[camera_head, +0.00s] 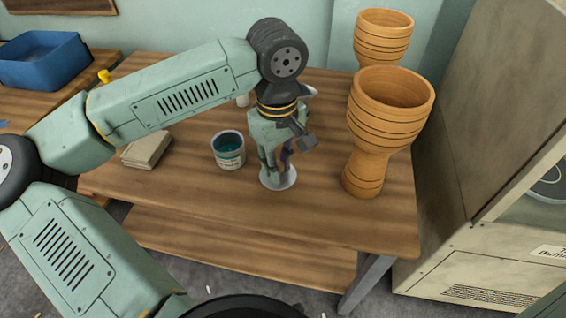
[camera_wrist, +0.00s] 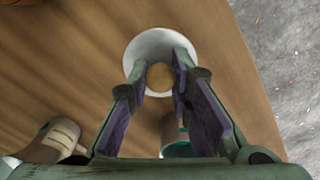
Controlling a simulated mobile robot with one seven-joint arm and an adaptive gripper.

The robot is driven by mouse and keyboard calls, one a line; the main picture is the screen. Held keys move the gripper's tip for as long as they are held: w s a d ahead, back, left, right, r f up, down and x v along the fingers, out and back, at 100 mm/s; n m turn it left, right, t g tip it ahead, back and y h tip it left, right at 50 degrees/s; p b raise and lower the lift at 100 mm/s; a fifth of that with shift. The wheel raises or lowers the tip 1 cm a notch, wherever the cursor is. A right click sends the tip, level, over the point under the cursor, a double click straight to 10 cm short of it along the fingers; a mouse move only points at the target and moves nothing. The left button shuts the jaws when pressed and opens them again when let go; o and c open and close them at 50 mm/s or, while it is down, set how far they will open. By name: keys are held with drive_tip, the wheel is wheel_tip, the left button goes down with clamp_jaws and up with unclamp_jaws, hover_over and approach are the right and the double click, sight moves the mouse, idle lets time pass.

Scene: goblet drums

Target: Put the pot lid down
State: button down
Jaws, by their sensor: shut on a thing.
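The pot lid is a pale, round disc with a tan round knob. It shows at the bottom of my gripper in the head view (camera_head: 279,183), and in the wrist view (camera_wrist: 150,44). My gripper (camera_head: 276,165) points down over the brown wooden table (camera_head: 215,205). Its two fingers are shut on the lid's knob, one on each side, as the wrist view (camera_wrist: 160,74) shows. The lid looks level and is at or very close to the tabletop. I cannot tell whether it touches. The fingers hide part of the lid.
A small can with teal inside (camera_head: 228,158) stands just left of the lid. Two orange goblet drums (camera_head: 368,160) (camera_head: 383,22) stand to the right and behind. A beige block (camera_head: 147,148) lies further left. Bare table lies in front, up to its edge.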

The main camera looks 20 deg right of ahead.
sight(283, 169)
drive_tip(key=shift+w+d, duration=0.55)
drive_tip(key=shift+d, duration=0.05)
drive_tip(key=f, duration=0.3)
drive_tip(key=shift+w+d+p, duration=0.25)
drive_tip(key=shift+p, duration=0.1)
drive_tip(key=shift+f, duration=0.35)
drive_tip(key=shift+f+b, duration=0.25)
drive_tip(key=shift+b, duration=0.05)
drive_tip(key=c, duration=1.5)
unclamp_jaws()
drive_tip(key=shift+o, duration=0.2)
drive_tip(key=shift+r, duration=0.1)
wheel_tip(283, 169, up, 12)
drive_tip(key=shift+r, duration=0.2)
